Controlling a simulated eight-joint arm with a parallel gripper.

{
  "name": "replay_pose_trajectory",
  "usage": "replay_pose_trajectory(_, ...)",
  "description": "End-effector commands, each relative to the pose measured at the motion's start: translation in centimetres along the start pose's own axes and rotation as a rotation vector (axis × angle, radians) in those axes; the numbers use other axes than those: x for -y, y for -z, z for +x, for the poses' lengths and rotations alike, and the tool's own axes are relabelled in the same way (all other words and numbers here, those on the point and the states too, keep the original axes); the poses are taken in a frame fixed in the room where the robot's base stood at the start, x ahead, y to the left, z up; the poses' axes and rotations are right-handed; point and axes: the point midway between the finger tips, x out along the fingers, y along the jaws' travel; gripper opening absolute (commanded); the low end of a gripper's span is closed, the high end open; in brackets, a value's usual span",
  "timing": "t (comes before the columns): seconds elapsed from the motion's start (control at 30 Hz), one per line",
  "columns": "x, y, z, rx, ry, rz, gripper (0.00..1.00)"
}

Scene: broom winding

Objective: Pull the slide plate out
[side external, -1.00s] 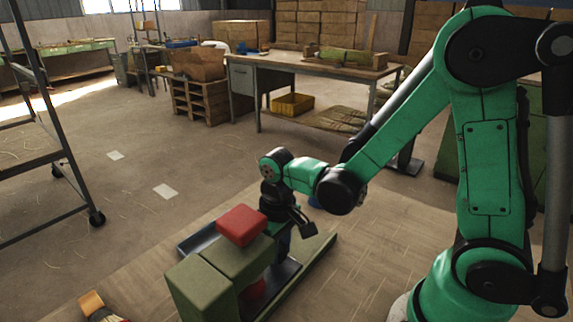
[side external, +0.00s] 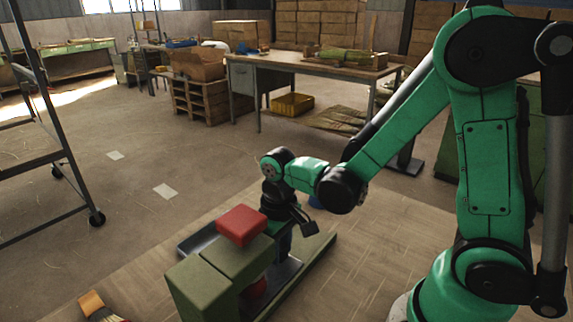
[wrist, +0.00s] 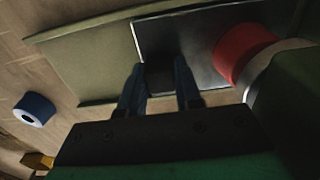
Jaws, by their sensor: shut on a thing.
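The slide plate (wrist: 195,45) is a flat dark plate in the wrist view, lying on the olive base between low rails. It also shows as a grey strip (side external: 288,269) beside the green machine body in the side view. My gripper (wrist: 161,80) is shut on a small dark part at the plate's near edge; the grip itself is in shadow. The olive-green machine body (side external: 205,290) carries a red block (side external: 241,225) on top.
A red round part (wrist: 240,50) stands close to the plate's right side. A blue ring (wrist: 35,109) lies on the worktop at left. A brush-like tool with an orange end (side external: 92,302) lies front left. The worktop right of the machine is clear.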

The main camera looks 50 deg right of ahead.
Motion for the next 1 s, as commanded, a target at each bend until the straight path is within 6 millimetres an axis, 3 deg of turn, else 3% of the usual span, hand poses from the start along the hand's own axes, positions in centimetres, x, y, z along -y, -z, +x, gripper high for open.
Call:
replay_pose_trajectory(0.4,-8.9,0.1,0.0,-0.002,-0.001,0.008,0.00)
replay_pose_trajectory(0.53,-10.1,0.1,0.0,-0.003,-0.001,0.003,0.00)
replay_pose_trajectory(0.83,-10.4,0.1,0.0,-0.004,-0.008,0.004,0.00)
replay_pose_trajectory(0.87,-10.4,0.1,0.0,-0.004,-0.008,0.004,0.37)
replay_pose_trajectory(0.93,-10.4,0.1,0.0,-0.004,-0.007,0.004,0.57)
replay_pose_trajectory(1.0,-10.3,0.1,0.0,-0.003,-0.006,0.003,0.61)
